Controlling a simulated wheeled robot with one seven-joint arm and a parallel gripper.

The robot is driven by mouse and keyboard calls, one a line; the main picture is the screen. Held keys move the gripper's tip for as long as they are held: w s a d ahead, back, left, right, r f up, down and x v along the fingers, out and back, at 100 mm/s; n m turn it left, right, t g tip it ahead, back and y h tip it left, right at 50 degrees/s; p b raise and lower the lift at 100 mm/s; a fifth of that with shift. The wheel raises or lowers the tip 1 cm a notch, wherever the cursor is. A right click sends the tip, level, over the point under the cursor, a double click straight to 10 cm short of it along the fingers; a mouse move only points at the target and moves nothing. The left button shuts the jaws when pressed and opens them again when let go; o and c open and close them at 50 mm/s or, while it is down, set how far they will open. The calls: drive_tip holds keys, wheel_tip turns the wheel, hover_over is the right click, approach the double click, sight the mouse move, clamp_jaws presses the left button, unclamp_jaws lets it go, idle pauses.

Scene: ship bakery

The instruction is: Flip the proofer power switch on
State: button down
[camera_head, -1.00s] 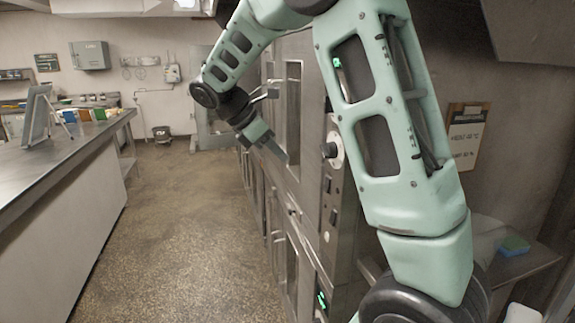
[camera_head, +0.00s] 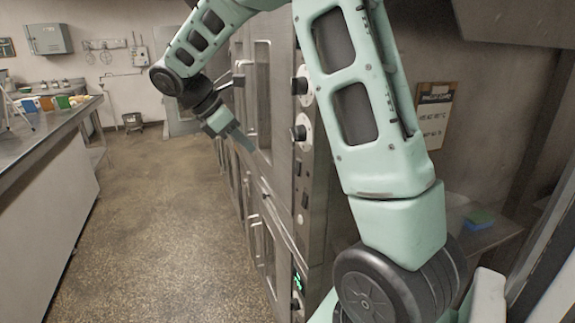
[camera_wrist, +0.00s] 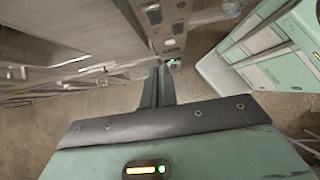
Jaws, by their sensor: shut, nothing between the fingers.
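A steel cabinet stack (camera_head: 262,95) stands beside my arm. Its upper control panel (camera_head: 315,195) carries round black knobs (camera_head: 298,132) and dark rocker switches (camera_head: 304,200). A lower panel below has a lit green display (camera_head: 297,282) and a knob. No label is readable, so I cannot tell which control is the proofer power switch, or its position. My gripper (camera_head: 248,146) is shut and empty, in front of the cabinet doors and left of the panel. In the wrist view my gripper (camera_wrist: 158,72) points towards the panel's lower part, near a small green display (camera_wrist: 172,63), apparently without touching.
A long counter (camera_head: 55,130) runs along the left, with open floor (camera_head: 160,220) between it and the cabinets. A clipboard (camera_head: 433,112) hangs on the right wall. A blue and green sponge (camera_head: 479,217) lies on a steel shelf at right.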

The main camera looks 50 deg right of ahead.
sight(297, 168)
idle(0.3)
drive_tip(key=p+x, duration=0.1)
drive_tip(key=x, duration=0.3)
drive_tip(key=d+r+p+x, duration=0.1)
drive_tip(key=p+x, duration=0.1)
drive_tip(key=x, duration=0.2)
drive_tip(key=s+p+x, duration=0.1)
drive_tip(key=x, duration=0.4)
drive_tip(key=shift+d+r, duration=0.35)
drive_tip(key=shift+r, duration=0.05)
drive_tip(key=shift+s+f, duration=0.1)
drive_tip(key=shift+f, duration=0.05)
drive_tip(key=shift+d, duration=0.15)
